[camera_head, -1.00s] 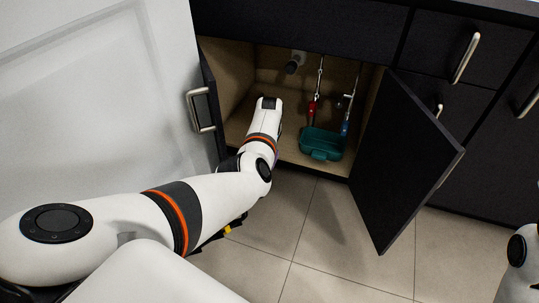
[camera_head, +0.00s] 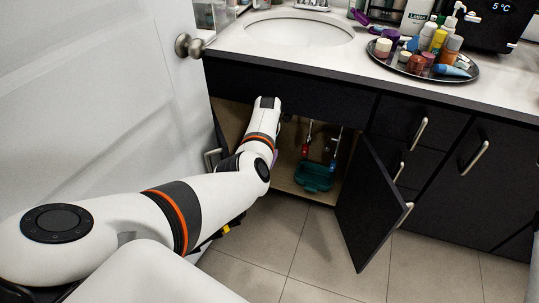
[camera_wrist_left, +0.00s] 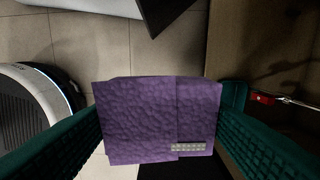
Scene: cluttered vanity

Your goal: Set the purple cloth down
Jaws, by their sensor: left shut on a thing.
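The purple cloth (camera_wrist_left: 155,120) is a folded, textured block with a small pale label. In the left wrist view it sits between the two teal fingers of my left gripper (camera_wrist_left: 163,104), which is shut on it. Tiled floor shows behind the cloth. In the head view my left arm reaches to the open cabinet under the sink. Its forearm hides the gripper and nearly all of the cloth; only a thin purple sliver (camera_head: 274,158) shows beside the arm. My right gripper is out of view.
A teal caddy (camera_head: 314,177) stands on the cabinet floor below red and blue valves. The open dark door (camera_head: 372,205) juts out at right. Above, the counter holds a sink (camera_head: 300,29) and a crowded tray (camera_head: 471,73). A white door (camera_head: 90,90) stands at left.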

